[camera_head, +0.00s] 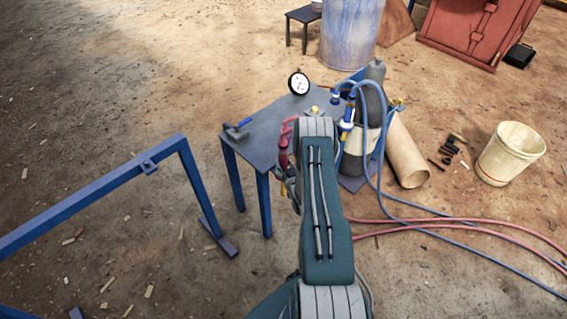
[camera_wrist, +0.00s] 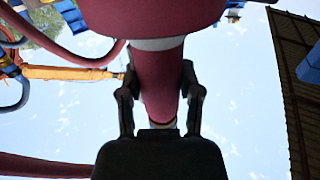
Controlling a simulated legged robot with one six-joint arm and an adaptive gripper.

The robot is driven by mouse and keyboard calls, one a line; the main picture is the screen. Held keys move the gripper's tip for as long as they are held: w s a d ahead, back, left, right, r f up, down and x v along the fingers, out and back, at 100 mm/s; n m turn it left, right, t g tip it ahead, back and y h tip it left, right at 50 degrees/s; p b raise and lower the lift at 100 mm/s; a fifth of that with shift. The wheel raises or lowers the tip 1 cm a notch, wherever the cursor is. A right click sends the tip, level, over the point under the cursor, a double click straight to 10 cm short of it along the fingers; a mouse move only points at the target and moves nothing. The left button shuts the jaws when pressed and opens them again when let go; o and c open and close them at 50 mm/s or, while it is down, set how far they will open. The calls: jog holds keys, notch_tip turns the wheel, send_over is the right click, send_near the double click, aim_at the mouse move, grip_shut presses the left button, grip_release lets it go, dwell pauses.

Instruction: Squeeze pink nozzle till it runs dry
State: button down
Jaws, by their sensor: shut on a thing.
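The pink nozzle (camera_wrist: 158,62) fills the upper middle of the wrist view. It has a wide dark-pink body on top, a pale ring, and a narrower stem below. My gripper (camera_wrist: 159,82) has one finger on each side of the stem and is shut on it. In the head view the red-pink nozzle (camera_head: 283,157) shows just left of my arm, by the table's right front corner. My gripper is mostly hidden behind my arm there. I cannot see any flow from the nozzle.
A dark table (camera_head: 262,125) holds a hammer (camera_head: 238,130) and a round gauge (camera_head: 299,83). A grey gas cylinder (camera_head: 374,95) with blue hoses stands right of it. A blue frame (camera_head: 95,190) is at left. A white bucket (camera_head: 510,152) stands right.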

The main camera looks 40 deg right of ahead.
dwell(0.3)
jog(key=shift+c, duration=1)
grip_release()
jog(key=v, duration=1.2)
